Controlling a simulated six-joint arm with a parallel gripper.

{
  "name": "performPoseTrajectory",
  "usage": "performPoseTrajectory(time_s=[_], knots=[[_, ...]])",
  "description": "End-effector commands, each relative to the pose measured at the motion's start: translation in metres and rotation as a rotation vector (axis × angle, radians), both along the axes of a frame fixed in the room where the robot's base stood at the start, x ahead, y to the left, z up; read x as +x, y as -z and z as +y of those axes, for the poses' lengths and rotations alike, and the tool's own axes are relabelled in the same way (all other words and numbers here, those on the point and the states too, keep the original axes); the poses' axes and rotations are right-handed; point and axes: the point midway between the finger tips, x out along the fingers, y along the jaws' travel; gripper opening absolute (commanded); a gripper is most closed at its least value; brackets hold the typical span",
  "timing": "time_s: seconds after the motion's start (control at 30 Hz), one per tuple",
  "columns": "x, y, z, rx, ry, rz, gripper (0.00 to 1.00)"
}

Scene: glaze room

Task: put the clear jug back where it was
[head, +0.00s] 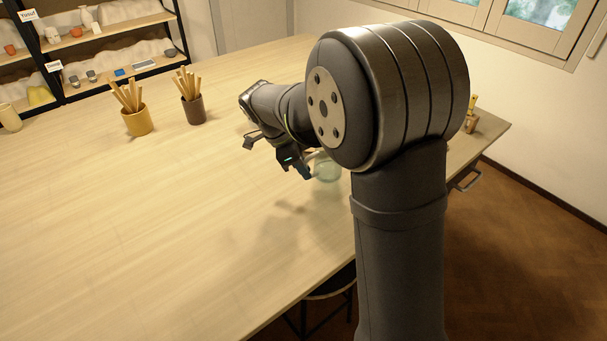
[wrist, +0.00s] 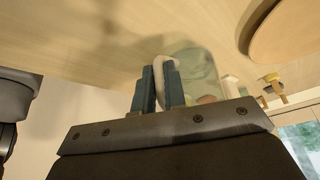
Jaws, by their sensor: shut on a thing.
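The clear jug (head: 327,169) is pale greenish and see-through in the head view, partly hidden by my arm. In the wrist view the clear jug (wrist: 200,68) is beside the fingers, with a cream handle (wrist: 161,66). My gripper (head: 302,170) is beside the jug in the head view. In the wrist view my gripper (wrist: 159,78) is shut on the handle, one dark finger on each side. I cannot tell whether the jug's base touches the table.
The wooden table (head: 140,220) is broad and bare at left and front. A yellow pot (head: 138,121) and a dark pot (head: 194,109) of sticks stand at the back. A brown holder (head: 470,122) stands at the right edge. The wrist view shows a round wooden disc (wrist: 287,28).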

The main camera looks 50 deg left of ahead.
Motion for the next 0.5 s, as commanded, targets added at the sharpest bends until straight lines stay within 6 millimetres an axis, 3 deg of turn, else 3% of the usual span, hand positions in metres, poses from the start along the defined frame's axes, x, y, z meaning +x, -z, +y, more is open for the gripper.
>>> performPoseTrajectory(time_s=[0.17, 0.5], knots=[[0.000, 0.024, -0.001, -0.002, 0.000, 0.000, 0.00], [0.000, 0.027, 0.000, -0.001, 0.000, 0.001, 0.00]])
